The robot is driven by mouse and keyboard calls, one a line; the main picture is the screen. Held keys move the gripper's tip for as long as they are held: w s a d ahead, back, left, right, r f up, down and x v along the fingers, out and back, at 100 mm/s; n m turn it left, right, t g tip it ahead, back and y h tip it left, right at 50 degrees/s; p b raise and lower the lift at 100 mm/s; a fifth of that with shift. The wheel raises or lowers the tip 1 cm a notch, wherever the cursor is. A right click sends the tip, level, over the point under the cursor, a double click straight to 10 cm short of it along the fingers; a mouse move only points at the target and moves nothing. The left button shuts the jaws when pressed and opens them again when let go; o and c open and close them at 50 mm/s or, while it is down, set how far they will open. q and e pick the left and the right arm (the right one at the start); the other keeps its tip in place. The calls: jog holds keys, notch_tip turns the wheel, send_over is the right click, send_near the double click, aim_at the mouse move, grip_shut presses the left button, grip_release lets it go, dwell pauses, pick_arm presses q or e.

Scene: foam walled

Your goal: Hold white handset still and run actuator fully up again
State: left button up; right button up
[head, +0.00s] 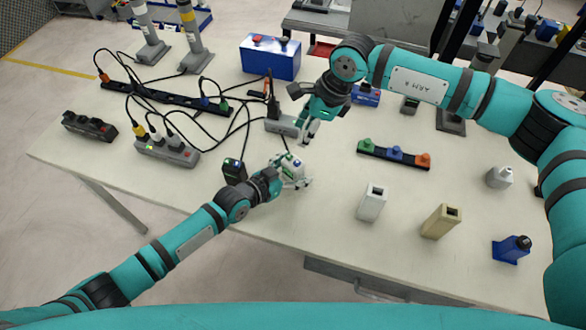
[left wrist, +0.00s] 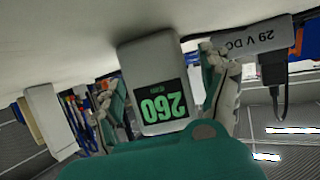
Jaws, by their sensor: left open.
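The white handset (head: 292,166) is at the middle of the table in the head view. In the left wrist view the handset (left wrist: 150,62) shows a dark display with green digits, 260, upside down. My left gripper (head: 294,174) is open, with one finger on each side of the handset; whether either finger touches it is unclear. My right gripper (head: 308,128) is just behind, fingers down beside a grey supply box (head: 280,125); its finger gap is hard to make out.
A black device with a green display (head: 234,170) stands close left of my left gripper. Power strips (head: 168,152) and cables cover the table's left. White (head: 372,204) and tan (head: 441,222) holders, a coloured button strip (head: 393,155) and a blue item (head: 511,249) stand right.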

pick_arm(q)
jog(key=shift+c, duration=0.4)
jog(key=c, duration=1.1)
jog(key=shift+c, duration=0.8)
pick_arm(e)
jog(key=shift+c, duration=0.4)
grip_shut()
